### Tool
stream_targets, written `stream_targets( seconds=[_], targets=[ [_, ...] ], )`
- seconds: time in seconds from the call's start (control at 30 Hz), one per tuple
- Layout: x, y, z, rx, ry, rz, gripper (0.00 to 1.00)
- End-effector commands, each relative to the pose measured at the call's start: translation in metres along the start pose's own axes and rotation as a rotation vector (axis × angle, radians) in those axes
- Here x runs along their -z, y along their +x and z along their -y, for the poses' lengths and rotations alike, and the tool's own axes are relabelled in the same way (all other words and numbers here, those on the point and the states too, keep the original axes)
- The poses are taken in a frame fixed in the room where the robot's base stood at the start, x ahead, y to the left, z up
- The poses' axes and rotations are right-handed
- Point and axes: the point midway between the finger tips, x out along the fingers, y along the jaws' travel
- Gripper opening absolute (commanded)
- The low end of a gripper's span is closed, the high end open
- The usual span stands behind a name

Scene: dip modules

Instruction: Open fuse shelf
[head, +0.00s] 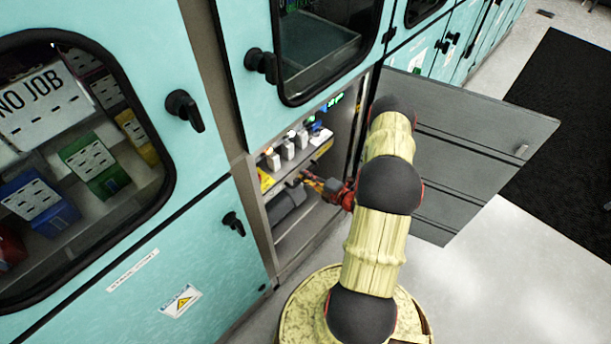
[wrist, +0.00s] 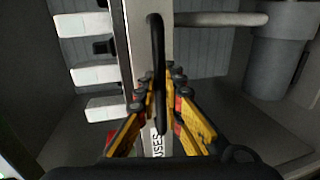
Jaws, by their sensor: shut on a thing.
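The fuse shelf's pale front strip (wrist: 138,45) runs down the middle of the wrist view and carries lettering ending in "USES". A black loop handle (wrist: 157,42) stands on it. My gripper (wrist: 160,88) has its yellow fingers on either side of this handle and is shut on it. White fuse blocks (wrist: 85,75) sit beside the strip, on the left of the wrist view. In the head view the fuse shelf (head: 316,153) is inside the open lower compartment, with several white fuses on top. My gripper (head: 312,184) reaches in at the shelf's front, its fingertips small and partly unclear.
The grey compartment door (head: 475,140) stands open to the right of my arm. Teal cabinets with black handles (head: 184,108) flank the opening. A grey cylinder (wrist: 282,55) and horizontal rod (wrist: 215,19) are inside at right. The floor (head: 520,260) at right is clear.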

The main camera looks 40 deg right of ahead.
Motion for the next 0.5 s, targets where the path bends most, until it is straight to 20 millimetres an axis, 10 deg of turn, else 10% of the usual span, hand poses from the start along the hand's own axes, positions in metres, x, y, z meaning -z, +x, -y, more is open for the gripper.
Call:
stream_targets(
  seconds=[0.5],
  targets=[
    [-0.001, -0.104, 0.021, 0.004, 0.008, 0.009, 0.0]
  ],
)
